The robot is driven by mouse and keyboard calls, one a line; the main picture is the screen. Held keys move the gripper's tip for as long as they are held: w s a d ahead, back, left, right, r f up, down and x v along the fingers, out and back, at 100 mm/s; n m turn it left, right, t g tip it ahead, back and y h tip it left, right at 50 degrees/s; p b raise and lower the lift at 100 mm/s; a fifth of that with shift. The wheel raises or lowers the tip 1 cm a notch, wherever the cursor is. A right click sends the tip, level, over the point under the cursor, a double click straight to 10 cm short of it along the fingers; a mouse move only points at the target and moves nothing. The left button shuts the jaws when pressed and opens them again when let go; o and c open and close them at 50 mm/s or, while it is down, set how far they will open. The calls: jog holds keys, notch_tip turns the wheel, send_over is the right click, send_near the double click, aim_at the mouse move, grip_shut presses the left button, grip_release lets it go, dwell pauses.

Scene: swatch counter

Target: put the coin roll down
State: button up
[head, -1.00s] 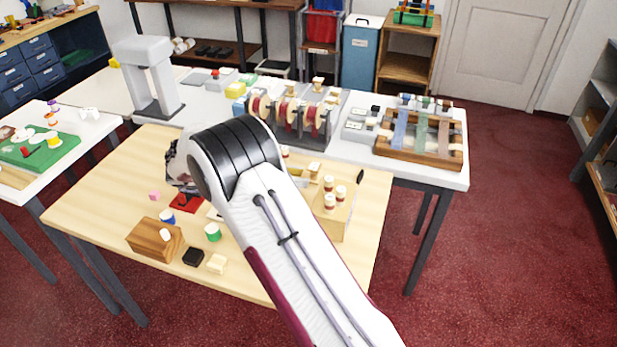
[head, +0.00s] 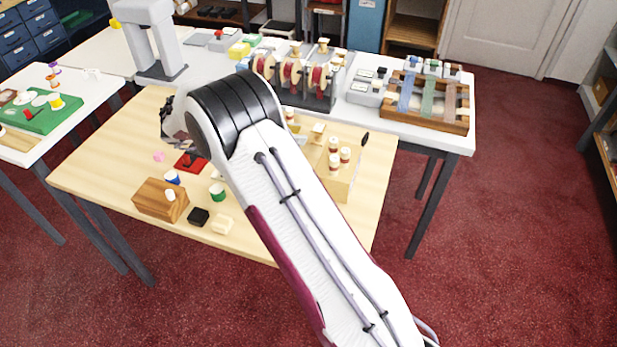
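My gripper (head: 172,122) shows in the head view at the left of my white arm, over the back left part of the wooden table (head: 110,165). It is partly hidden by my wrist, and its fingertips are not clear. I cannot see whether a coin roll is in it. Several small white and red-brown rolls (head: 334,162) stand upright on a pale wooden box (head: 342,186) to the right of my arm. A small white cylinder (head: 170,194) sits on a brown wooden block (head: 152,204). I cannot tell which of these, if any, is the coin roll.
Near the gripper are a red mat (head: 190,163), a pink cube (head: 158,156), a blue-marked spool (head: 172,177) and a green spool (head: 217,192). A black block (head: 198,217) and a cream block (head: 222,224) lie in front. The table's left part is clear.

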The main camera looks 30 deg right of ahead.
jog(key=w+r+n+t+y, duration=0.1)
jog(key=w+r+n+t, duration=0.1)
jog(key=w+r+t, duration=0.5)
jog(key=w+r+n+t+y, duration=0.2)
jog(key=w+r+t, duration=0.2)
jog(key=r, duration=0.6)
jog(key=s+a+r+n+t+y, duration=0.3)
jog(key=a+r+n+y, duration=0.1)
jog(key=a+r, duration=0.2)
jog(key=s+a+r+n+t+y, duration=0.2)
jog(key=s+a+r+n+y, duration=0.2)
jog(key=a+r+y, duration=0.15)
jog(key=s+a+f+n+g+y, duration=0.2)
jog(key=s+a+n, duration=0.1)
jog(key=s, duration=0.5)
jog(key=s+a+f+n+g+y, duration=0.1)
jog(key=s+a+f+n+y, duration=0.1)
jog(key=s, duration=0.6)
jog(key=s+d+f+g+h, duration=0.1)
jog(key=s+d+f+g, duration=0.1)
jog(key=s+f, duration=0.2)
jog(key=s+d+f+n+g+h, duration=0.1)
jog(key=s+f, duration=0.3)
jog(key=s, duration=0.7)
jog(key=s+d+f+n+g+h, duration=0.1)
jog(key=s+d+f+g, duration=0.2)
jog(key=s, duration=0.5)
jog(key=shift+d+f, duration=0.2)
jog(key=shift+f, duration=0.35)
